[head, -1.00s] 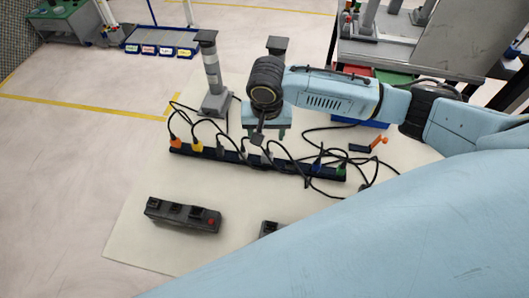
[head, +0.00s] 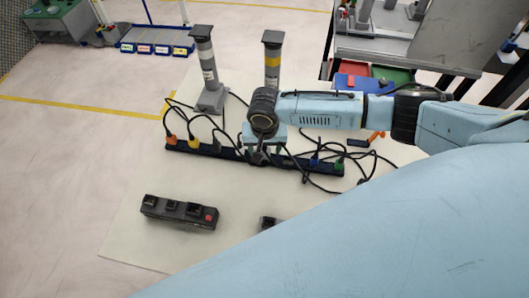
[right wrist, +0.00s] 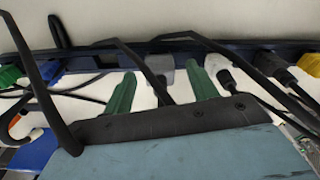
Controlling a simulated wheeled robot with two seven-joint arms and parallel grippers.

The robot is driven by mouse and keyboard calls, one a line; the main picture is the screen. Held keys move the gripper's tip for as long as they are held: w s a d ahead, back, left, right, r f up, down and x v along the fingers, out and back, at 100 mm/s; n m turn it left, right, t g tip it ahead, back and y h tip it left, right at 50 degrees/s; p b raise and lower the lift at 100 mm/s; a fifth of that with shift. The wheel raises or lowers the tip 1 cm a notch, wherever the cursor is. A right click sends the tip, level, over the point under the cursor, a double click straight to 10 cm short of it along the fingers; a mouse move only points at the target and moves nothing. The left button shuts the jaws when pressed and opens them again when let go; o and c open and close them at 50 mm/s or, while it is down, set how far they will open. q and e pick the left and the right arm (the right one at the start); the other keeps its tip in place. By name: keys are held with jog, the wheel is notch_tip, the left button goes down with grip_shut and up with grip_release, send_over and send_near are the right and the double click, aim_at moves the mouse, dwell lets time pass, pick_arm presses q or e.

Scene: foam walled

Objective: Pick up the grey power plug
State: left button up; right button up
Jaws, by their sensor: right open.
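The dark power strip (head: 292,163) lies across the pale board with several coloured plugs in it. In the right wrist view, the grey power plug (right wrist: 161,68) sits in the strip between and just beyond my fingertips. A dark cable crosses beside it. In the head view, my right gripper hides that part of the strip. My right gripper (head: 258,156) points down at the strip's middle. Its two green fingers show in the wrist view (right wrist: 161,84), open, one on each side of the grey plug, with no visible grip on it. My left gripper is not in view.
In the wrist view, a white plug (right wrist: 215,63) is close beside one finger. Loose black cables loop around the strip. Two grey posts (head: 210,85) (head: 271,60) stand behind it.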

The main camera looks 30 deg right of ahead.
jog(key=c, duration=1.1)
